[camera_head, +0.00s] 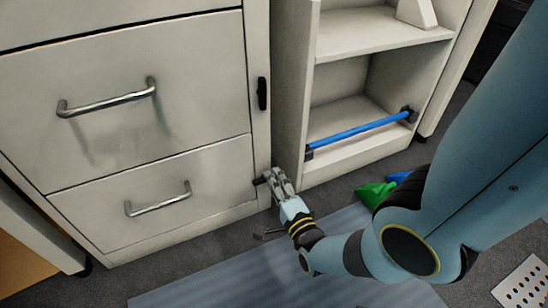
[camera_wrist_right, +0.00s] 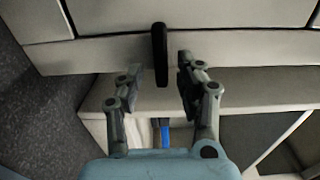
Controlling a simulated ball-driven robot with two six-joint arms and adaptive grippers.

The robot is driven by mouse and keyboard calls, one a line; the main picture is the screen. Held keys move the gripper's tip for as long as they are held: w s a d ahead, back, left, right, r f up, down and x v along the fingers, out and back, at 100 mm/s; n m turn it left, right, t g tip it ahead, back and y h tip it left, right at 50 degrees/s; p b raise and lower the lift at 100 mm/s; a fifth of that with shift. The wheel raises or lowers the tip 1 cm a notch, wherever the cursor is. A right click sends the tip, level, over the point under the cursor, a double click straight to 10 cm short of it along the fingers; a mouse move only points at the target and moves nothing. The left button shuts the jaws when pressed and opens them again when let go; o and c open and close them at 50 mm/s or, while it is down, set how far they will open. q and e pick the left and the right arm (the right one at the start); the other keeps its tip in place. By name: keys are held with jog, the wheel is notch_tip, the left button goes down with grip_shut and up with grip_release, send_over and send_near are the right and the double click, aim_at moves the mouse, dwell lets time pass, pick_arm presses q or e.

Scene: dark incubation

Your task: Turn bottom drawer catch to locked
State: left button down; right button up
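The bottom drawer (camera_head: 104,215) with its bar handle (camera_head: 158,203) is closed in the grey cabinet. Its black catch (camera_wrist_right: 160,50) shows in the right wrist view as a bar lying crosswise to the cabinet's side strip. In the head view only a dark end of the catch (camera_head: 259,181) shows; my gripper hides the rest. My right gripper (camera_wrist_right: 159,72) is open, with one finger on each side of the catch and visible gaps to it. It also shows in the head view (camera_head: 272,178) at the strip. My left gripper is not in view.
A second black catch (camera_head: 262,93) stands upright higher on the strip. An open shelf unit (camera_head: 292,90) with a blue bar (camera_head: 358,131) adjoins at right. Green (camera_head: 374,193) and blue (camera_head: 397,178) items lie on the floor near a striped mat (camera_head: 230,285).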

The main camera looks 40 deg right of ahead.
jog(key=shift+r, duration=0.1)
notch_tip(320, 180, up, 10)
dwell(0.9)
